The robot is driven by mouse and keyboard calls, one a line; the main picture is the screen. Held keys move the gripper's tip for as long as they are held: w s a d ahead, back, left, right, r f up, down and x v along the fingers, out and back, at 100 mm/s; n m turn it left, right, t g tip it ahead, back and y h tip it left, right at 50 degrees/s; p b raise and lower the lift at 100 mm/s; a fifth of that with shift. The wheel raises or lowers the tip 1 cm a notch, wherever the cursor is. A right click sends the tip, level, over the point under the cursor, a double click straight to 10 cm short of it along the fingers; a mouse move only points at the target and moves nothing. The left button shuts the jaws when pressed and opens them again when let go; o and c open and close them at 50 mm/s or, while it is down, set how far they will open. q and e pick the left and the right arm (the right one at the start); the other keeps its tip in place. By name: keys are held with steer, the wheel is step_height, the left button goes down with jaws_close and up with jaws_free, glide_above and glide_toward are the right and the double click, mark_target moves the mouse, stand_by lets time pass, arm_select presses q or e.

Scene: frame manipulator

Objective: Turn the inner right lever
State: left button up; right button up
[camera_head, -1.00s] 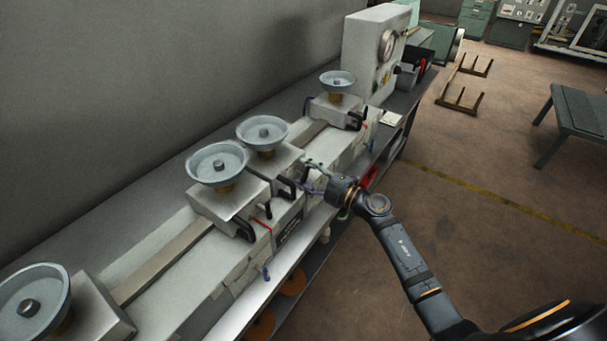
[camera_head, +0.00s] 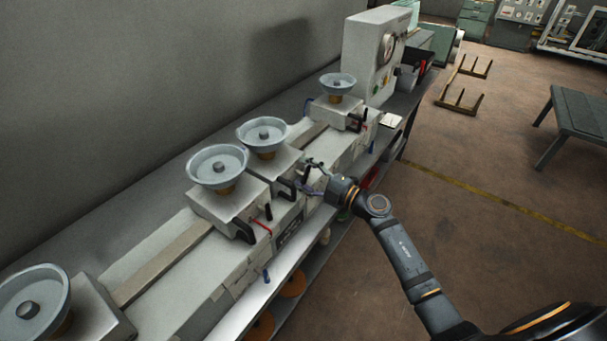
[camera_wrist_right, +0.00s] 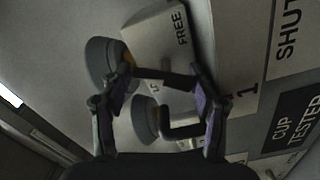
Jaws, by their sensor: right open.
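A row of grey-blue cups stands on grey blocks along the bench machine. The inner right block, under the cup (camera_head: 263,135), carries a black bent lever (camera_head: 287,187) on its front side. My right gripper (camera_head: 309,176) is open just right of this lever, its fingers pointing at the block. In the right wrist view a black bar (camera_wrist_right: 165,75) lies across the space between my open fingertips (camera_wrist_right: 160,70), by a block marked FREE. A second black bent handle (camera_wrist_right: 182,131) is closer to the palm. Contact cannot be told. My left gripper is not in view.
Another black handle (camera_head: 243,230) sits on the neighbouring block, left of my gripper, and one (camera_head: 355,121) on the far block. A gauge cabinet (camera_head: 372,55) stands at the far end. A lower shelf runs under the bench front. The floor (camera_head: 480,230) on the right is open.

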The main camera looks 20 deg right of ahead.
steer(key=shift+s+d+f, duration=0.1)
steer(key=shift+d+f, duration=0.05)
steer(key=shift+f, duration=0.35)
steer(key=shift+r, duration=0.15)
steer(key=shift+s+d+f, duration=0.1)
steer(key=shift+s+f, duration=0.05)
steer(key=shift+f, duration=0.1)
steer(key=shift+s+d+f, duration=0.1)
steer(key=shift+s+d, duration=0.2)
steer(key=shift+s, duration=0.1)
steer(key=r+v, duration=0.1)
steer(key=v, duration=0.9)
steer(key=shift+d+p, duration=0.35)
steer(key=shift+p, duration=0.05)
